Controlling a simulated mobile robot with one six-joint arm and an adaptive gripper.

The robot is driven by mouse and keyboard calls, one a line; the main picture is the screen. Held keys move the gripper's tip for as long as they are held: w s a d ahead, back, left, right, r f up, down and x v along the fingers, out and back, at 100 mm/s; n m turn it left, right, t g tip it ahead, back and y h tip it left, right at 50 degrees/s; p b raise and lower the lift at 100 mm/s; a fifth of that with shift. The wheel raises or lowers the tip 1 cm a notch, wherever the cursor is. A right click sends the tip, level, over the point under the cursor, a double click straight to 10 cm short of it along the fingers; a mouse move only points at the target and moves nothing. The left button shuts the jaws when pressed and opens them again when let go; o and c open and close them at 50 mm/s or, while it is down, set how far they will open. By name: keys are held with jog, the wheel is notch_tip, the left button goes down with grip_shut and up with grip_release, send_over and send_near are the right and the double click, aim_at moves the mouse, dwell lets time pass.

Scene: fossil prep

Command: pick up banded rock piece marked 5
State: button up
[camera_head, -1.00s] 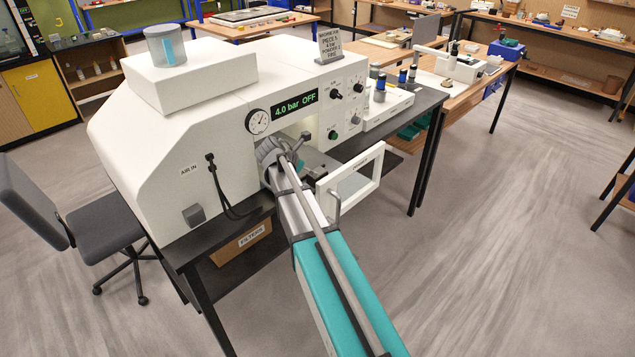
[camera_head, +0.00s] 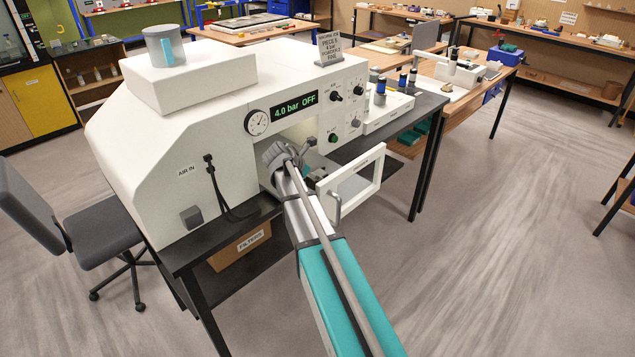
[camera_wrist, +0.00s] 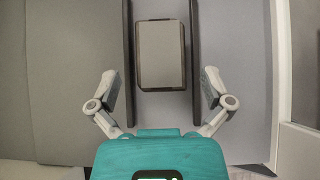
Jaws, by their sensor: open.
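In the wrist view a plain grey-brown rectangular block (camera_wrist: 162,55) lies flat between two dark parallel rails. It may be the banded rock piece, but I see no bands and no number 5 on it. My gripper (camera_wrist: 160,84) is open and empty, with one finger on each side and the block ahead between them, touching neither. In the head view my gripper end (camera_head: 281,156) is at the opening of the white blasting cabinet (camera_head: 205,120). The fingers and the block cannot be made out there, as my own arm and the cabinet hide them.
The cabinet's framed door (camera_head: 375,178) stands open just right of my arm. A display reads "4.0 bar OFF" (camera_head: 294,104). An office chair (camera_head: 95,225) is at the left. The floor at right is clear.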

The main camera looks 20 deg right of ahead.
jog(key=shift+b+x, duration=1.05)
jog(key=shift+x, duration=0.75)
jog(key=c, duration=1.3)
jog(key=shift+o, duration=0.2)
jog(key=shift+r, duration=0.15)
notch_tip(320, 180, up, 10)
jog(key=p, duration=1)
